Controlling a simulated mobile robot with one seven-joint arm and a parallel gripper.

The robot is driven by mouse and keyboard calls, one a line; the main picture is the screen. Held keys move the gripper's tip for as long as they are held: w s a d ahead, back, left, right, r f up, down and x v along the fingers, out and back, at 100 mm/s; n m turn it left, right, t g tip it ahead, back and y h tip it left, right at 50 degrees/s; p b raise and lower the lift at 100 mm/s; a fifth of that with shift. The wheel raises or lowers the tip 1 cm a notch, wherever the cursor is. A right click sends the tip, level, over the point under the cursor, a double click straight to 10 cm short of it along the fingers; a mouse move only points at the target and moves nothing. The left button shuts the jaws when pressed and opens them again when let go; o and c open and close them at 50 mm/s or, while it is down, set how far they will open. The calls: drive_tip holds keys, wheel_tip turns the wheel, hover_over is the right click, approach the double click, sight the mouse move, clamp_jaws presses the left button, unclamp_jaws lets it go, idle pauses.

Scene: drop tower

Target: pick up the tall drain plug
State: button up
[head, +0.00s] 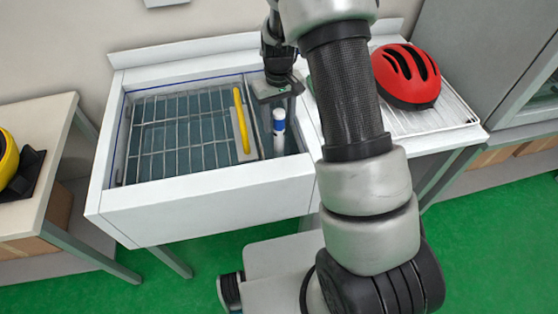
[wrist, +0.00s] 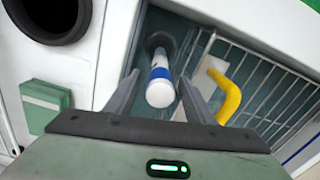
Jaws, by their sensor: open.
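The tall drain plug (head: 279,121) is a white upright cylinder with a blue band, standing in the narrow right section of the sink. In the wrist view the plug (wrist: 161,84) shows its white top end and blue band, with its lower part running down to a dark round spot. My gripper (head: 281,100) is above the plug in the head view, pointing down. In the wrist view my gripper (wrist: 160,78) has its two fingers apart, one on each side of the plug, with visible gaps. I cannot tell how far down the fingers reach along it.
A wire rack (head: 180,135) covers the wider left section of the sink (head: 205,206). A yellow-handled tool (head: 241,122) lies at the rack's right edge, close to the plug. A red helmet (head: 406,76) rests on the right drainer. A green box (wrist: 44,105) shows in the wrist view.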

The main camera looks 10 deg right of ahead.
sight(279, 132)
drive_tip(key=f, duration=0.5)
drive_tip(key=shift+s+f, duration=0.15)
drive_tip(key=shift+s, duration=0.05)
clamp_jaws()
